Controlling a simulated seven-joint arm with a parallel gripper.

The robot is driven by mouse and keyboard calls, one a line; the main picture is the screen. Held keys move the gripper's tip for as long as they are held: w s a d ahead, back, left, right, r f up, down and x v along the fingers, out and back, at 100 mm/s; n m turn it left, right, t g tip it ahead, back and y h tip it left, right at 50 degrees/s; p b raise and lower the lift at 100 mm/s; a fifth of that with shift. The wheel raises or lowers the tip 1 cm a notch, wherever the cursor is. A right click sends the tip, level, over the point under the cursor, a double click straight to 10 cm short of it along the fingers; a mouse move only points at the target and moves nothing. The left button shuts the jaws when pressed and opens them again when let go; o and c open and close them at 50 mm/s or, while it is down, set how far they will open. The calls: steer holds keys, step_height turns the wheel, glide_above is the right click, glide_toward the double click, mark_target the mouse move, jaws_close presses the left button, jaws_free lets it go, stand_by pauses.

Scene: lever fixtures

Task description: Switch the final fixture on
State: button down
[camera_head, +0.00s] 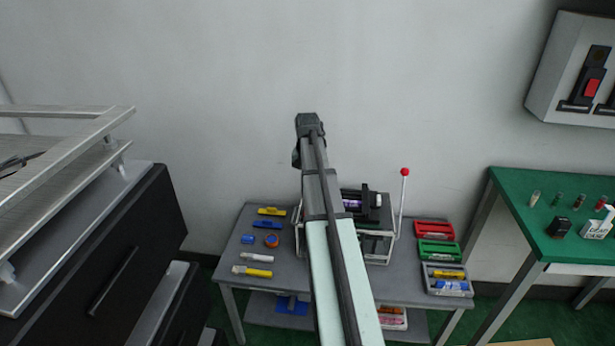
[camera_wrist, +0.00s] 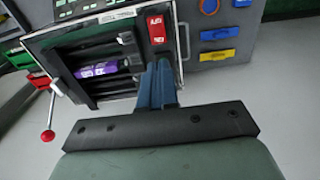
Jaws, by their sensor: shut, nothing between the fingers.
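A boxy fixture (camera_head: 372,215) stands on the grey table, partly hidden behind my arm. Its lever (camera_head: 401,195) stands upright at its right side with a red ball on top. In the wrist view, the fixture (camera_wrist: 100,68) shows an open dark bay with a purple cylinder inside and a red marked switch (camera_wrist: 156,28). The lever's red ball (camera_wrist: 48,135) is at the left there. My gripper (camera_wrist: 160,70) has its blue fingers shut and empty, appearing just in front of the fixture by the red switch. Contact cannot be told. The fingers are hidden in the head view.
The grey table (camera_head: 285,280) holds several small coloured items at left and red, green and grey trays (camera_head: 435,252) at right. A wall box with a red switch (camera_head: 592,88) hangs above a green table (camera_head: 520,225). A dark cabinet (camera_head: 110,260) stands at left.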

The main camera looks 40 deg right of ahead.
step_height(320, 180, down, 10)
steer(key=shift+w+d+f, duration=0.15)
steer(key=shift+f, duration=0.1)
stand_by(0.3)
steer(key=shift+w+d+f, duration=0.1)
steer(key=shift+f, duration=0.3)
steer(key=shift+s, duration=0.2)
steer(key=shift+s+a, duration=0.6)
steer(key=shift+a, duration=0.1)
steer(key=shift+w, duration=0.1)
